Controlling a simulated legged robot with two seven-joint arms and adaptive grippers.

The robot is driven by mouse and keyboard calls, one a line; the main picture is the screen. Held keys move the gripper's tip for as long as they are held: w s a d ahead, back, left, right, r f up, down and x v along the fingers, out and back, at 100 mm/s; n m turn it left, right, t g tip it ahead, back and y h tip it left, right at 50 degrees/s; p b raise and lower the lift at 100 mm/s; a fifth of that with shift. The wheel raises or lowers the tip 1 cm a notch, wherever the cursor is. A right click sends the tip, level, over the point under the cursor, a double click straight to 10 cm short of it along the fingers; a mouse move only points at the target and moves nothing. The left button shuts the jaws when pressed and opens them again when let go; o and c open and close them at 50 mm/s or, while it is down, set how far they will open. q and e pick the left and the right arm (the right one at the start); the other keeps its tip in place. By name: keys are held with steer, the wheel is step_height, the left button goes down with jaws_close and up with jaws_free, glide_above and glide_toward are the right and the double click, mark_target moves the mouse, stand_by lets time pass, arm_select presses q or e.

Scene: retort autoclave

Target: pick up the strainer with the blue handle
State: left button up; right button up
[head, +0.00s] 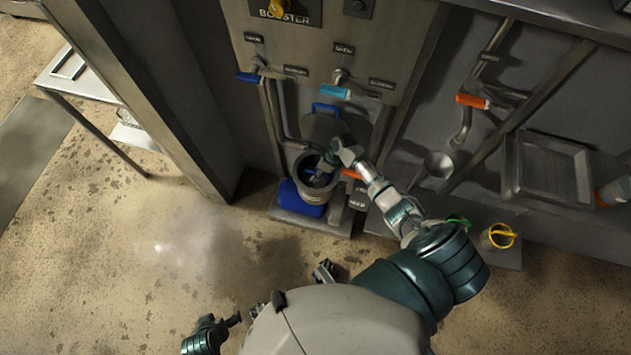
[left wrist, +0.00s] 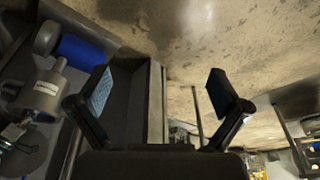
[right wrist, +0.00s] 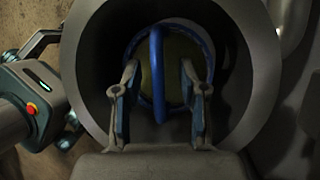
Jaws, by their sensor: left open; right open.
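The strainer with the blue handle (right wrist: 157,75) sits inside a round grey vessel. In the right wrist view its blue rim and upright blue handle bar show over a dark yellowish inside. My right gripper (right wrist: 160,105) is open, with one finger on each side of the handle bar. I cannot tell whether the fingers touch it. In the head view my right gripper (head: 328,162) reaches into the vessel's mouth and partly hides the strainer. My left gripper (left wrist: 160,95) is open and empty, away from the vessel, over the floor.
The grey vessel (right wrist: 85,70) surrounds my right fingers closely. Valves with blue (head: 335,92) and orange (head: 472,101) handles stick out of the panel above. Green-handled (head: 458,221) and yellow-handled (head: 502,236) items stand at right. A metal tray (head: 552,165) is farther right.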

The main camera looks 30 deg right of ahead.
jaws_close()
stand_by(0.3)
